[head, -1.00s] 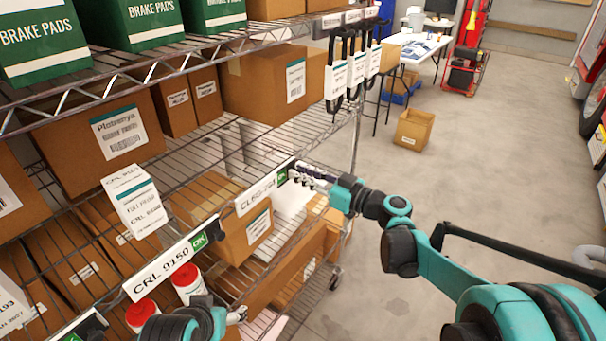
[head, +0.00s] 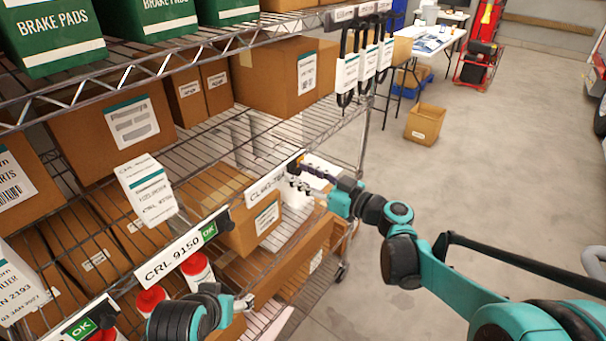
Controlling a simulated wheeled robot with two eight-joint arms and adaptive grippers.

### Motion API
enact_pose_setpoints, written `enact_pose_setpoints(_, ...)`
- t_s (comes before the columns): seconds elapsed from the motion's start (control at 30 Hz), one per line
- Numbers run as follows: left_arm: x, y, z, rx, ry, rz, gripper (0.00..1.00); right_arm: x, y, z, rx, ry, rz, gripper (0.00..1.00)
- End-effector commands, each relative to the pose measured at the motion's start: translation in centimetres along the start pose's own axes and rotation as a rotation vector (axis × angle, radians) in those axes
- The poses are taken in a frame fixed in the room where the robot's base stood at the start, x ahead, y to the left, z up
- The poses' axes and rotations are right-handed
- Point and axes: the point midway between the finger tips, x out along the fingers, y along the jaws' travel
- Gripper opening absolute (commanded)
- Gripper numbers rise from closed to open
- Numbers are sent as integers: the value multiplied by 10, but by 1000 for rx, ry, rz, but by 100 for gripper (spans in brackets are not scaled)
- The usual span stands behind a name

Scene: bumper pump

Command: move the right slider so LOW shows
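The right shelf label (head: 262,190), reading roughly "CLBD-7", hangs on the front edge of the wire shelf. At its right end is a dark slider holder (head: 296,158) with a small yellow-orange patch; no green OK shows there, and I cannot read a word. My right gripper (head: 306,178) is at that end, its fingers close to the holder and partly covering it. I cannot tell whether it touches the slider or how far its fingers are apart. My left gripper (head: 243,303) is low in front of the shelf, away from this label; its fingers are too small to judge.
The CRL 9150 label (head: 173,258) has a green OK (head: 209,231); another green OK (head: 82,328) is at lower left. Red-capped bottles (head: 197,268) stand near my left arm. Boxes fill the shelves. The floor at right is open around a cardboard box (head: 425,124).

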Motion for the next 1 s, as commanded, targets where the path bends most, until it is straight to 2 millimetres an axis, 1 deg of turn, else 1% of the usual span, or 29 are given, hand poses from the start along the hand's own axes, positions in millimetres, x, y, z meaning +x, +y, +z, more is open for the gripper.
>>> enact_pose_setpoints(0.17,0,0,0,0,0,0,71,-3,1,0,0,0,2,40)
enact_pose_setpoints(0.27,0,0,0,0,0,0,71,-14,2,0,0,0,4,40)
enact_pose_setpoints(0.37,0,0,0,0,0,0,71,-34,1,0,0,0,6,40)
enact_pose_setpoints(0.6,0,0,0,0,0,0,71,-87,1,0,0,0,5,40)
enact_pose_setpoints(0.7,0,0,0,0,0,0,71,-103,1,0,0,0,4,40)
enact_pose_setpoints(0.83,0,0,0,0,0,0,71,-116,0,0,0,0,2,40)
enact_pose_setpoints(1.0,0,0,0,0,0,0,71,-120,0,0,0,0,0,40)
